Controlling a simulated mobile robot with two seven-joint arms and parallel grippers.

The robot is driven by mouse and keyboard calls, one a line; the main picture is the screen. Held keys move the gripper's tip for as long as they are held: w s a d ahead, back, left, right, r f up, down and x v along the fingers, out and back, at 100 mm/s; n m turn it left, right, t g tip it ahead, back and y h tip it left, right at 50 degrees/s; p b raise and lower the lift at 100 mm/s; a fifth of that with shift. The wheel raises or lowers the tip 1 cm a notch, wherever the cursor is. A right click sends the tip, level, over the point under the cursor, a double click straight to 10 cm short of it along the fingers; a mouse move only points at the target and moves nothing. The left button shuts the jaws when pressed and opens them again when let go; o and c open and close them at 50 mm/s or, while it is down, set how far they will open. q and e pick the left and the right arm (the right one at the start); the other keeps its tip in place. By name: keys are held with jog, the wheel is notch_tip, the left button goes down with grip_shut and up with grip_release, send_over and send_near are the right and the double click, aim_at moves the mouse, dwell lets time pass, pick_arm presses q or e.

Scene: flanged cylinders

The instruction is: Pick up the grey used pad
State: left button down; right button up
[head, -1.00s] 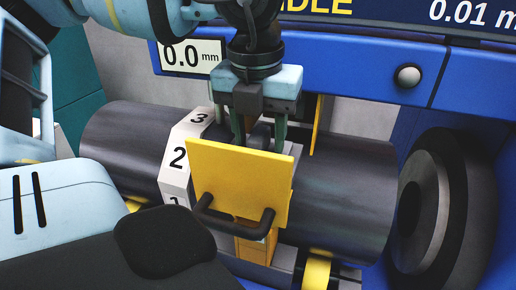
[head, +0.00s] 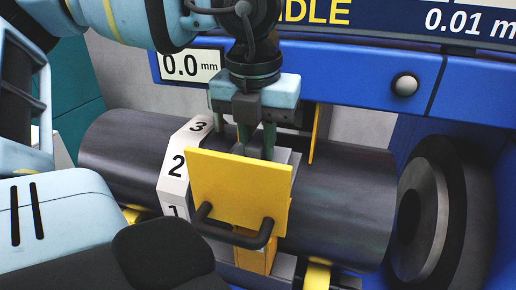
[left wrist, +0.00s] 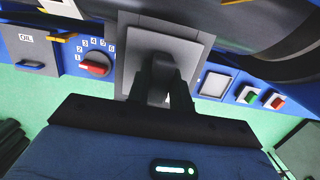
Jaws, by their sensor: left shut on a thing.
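The grey used pad (head: 286,157) shows as a small light grey part behind a yellow plate (head: 238,188), by the dark cylinder. Most of it is hidden by the plate and the fingers. My left gripper (head: 256,140) points down over it, its fingers close together and shut on the pad. The plate's dark handle (head: 235,232) faces the camera and is not in the grip. In the left wrist view the fingers (left wrist: 162,85) meet at a dark grey piece in front of a grey square. My right gripper is not in view.
A large dark cylinder (head: 345,200) lies across the machine, with a white numbered block (head: 178,168) left of the plate. A dark flanged disc (head: 425,215) stands at the right. The wrist view shows a red knob (left wrist: 95,64) and push buttons (left wrist: 250,97).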

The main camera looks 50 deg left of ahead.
aim_at(258, 139)
pick_arm(q)
notch_tip(258, 139, up, 10)
jog(key=shift+f, duration=0.1)
